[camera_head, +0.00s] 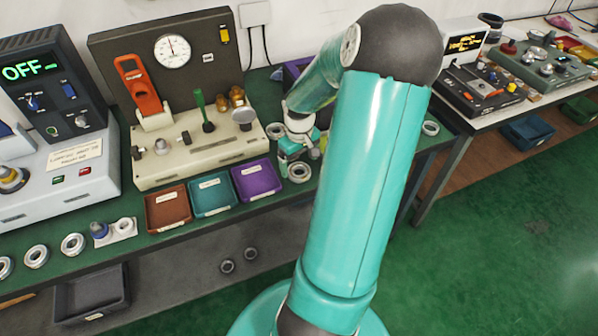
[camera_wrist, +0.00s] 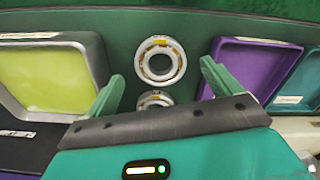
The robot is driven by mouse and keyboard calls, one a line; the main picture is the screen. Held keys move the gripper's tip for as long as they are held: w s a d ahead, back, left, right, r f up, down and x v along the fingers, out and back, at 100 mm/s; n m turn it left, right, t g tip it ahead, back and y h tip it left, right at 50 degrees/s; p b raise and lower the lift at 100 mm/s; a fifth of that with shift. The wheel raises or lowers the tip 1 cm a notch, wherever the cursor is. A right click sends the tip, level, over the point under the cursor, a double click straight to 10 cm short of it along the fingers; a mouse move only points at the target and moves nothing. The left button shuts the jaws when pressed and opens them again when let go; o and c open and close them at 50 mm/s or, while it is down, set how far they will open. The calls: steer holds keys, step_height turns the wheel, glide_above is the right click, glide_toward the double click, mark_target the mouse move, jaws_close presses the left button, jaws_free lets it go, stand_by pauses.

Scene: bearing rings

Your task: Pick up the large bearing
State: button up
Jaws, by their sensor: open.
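A large metal bearing ring (camera_wrist: 148,69) lies flat on the green bench top, with a yellow mark on its rim, in the upper middle of the wrist view. A second ring (camera_wrist: 155,97) sits just below it there, partly hidden by my gripper's body. My gripper (camera_wrist: 162,74) is open, one finger on each side of the rings, with nothing held. In the head view a bearing ring (camera_head: 299,173) lies near the bench's front edge, just below my gripper (camera_head: 292,155). How far the fingertips are above the bench is hard to tell.
A purple tray (camera_wrist: 228,77) lies right of the fingers, and a yellow-green tray (camera_wrist: 95,60) left. In the head view, brown (camera_head: 150,215), teal (camera_head: 200,210) and purple trays line the front, below a gauge fixture (camera_head: 160,178). Several rings (camera_head: 73,234) lie left.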

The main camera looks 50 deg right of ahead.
step_height(320, 180, down, 3)
steer(key=shift+r, duration=0.15)
steer(key=c, duration=1.3)
steer(key=shift+r, duration=0.1)
